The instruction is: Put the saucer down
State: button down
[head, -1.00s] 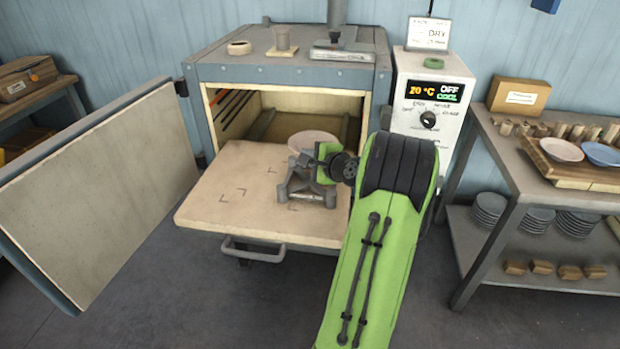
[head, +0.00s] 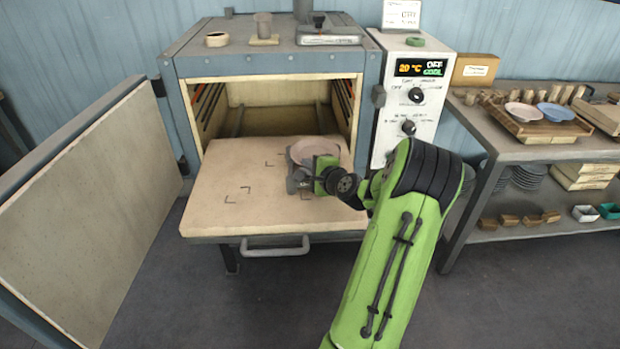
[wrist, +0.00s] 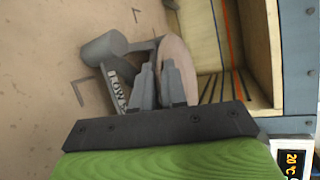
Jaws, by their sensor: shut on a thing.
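The pale pinkish saucer (head: 315,148) is over the right part of the dryer's pulled-out beige shelf (head: 215,212). My gripper (head: 311,172) is shut on its near edge. In the wrist view the saucer (wrist: 180,66) shows nearly edge-on between the two grey fingers (wrist: 164,82). A grey piece with lettering and a round end (wrist: 104,47) is right beside the fingers, above the shelf surface. I cannot tell whether the saucer touches the shelf. My wrist hides part of the saucer and the fingertips in the head view.
The dryer chamber (head: 270,103) is open, with its door (head: 85,205) swung out left. Dark corner marks (head: 245,188) lie on the clear left part of the shelf. The control box (head: 405,120) stands right of the chamber. A bench (head: 478,150) holds pink and blue dishes further right.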

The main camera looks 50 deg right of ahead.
notch_tip(320, 180, down, 3)
jog(key=shift+r+b, duration=0.2)
jog(key=shift+b, duration=0.15)
jog(key=shift+r, duration=0.1)
jog(key=c, duration=1.2)
grip_release()
jog(key=shift+o, duration=0.2)
